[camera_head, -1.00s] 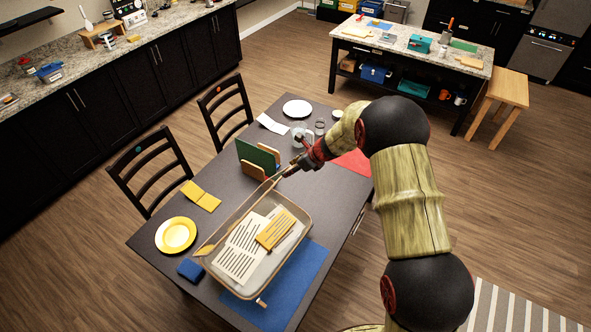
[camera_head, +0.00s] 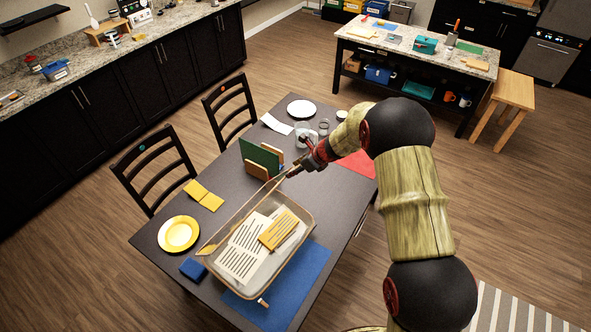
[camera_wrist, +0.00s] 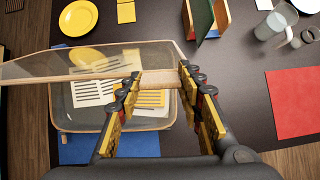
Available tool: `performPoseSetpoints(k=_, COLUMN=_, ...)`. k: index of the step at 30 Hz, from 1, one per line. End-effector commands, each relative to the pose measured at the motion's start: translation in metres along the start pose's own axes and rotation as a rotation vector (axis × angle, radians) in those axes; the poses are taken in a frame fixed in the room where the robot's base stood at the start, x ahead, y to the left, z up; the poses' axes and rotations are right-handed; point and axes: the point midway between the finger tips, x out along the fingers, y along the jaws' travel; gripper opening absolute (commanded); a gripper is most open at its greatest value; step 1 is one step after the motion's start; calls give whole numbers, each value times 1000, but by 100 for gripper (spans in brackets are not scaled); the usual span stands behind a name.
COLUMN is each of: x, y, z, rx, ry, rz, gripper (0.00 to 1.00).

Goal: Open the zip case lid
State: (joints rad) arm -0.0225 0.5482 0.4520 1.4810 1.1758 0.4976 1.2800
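The zip case (camera_head: 307,228) is a clear, shallow, tan-rimmed case at the front of the dark table. It also shows in the wrist view (camera_wrist: 63,112). Its clear lid (camera_wrist: 28,72) is raised and tilted along the case's left side, its tan edge running up to my gripper (camera_head: 290,173). In the wrist view my gripper (camera_wrist: 160,78) has a tan part of that edge between its fingers, filling the gap, and looks shut on it. Striped white sheets (camera_head: 243,250) and a yellow striped piece (camera_head: 279,230) lie inside the case.
A blue mat (camera_head: 312,268) lies under the case. A yellow plate (camera_head: 179,234), yellow cards (camera_head: 204,195) and a blue block (camera_head: 194,268) are left of it. A green board in a wooden holder (camera_head: 260,160) stands close behind; a glass jug (camera_wrist: 272,25) is farther back.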

Motion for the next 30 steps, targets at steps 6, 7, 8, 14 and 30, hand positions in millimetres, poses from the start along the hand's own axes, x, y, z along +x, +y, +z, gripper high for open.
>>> performPoseSetpoints(k=6, x=0, y=0, z=0, rx=-1, ry=-1, rz=0, gripper=49)
performPoseSetpoints(k=7, x=0, y=0, z=0, rx=-1, ry=0, rz=0, gripper=50)
performPoseSetpoints(k=8, x=0, y=0, z=0, rx=-1, ry=0, rz=0, gripper=52)
performPoseSetpoints(k=14, x=0, y=0, z=0, rx=0, ry=0, rz=0, gripper=56)
performPoseSetpoints(k=30, x=-56, y=-1, z=1, rx=0, ry=-2, rz=-3, gripper=56)
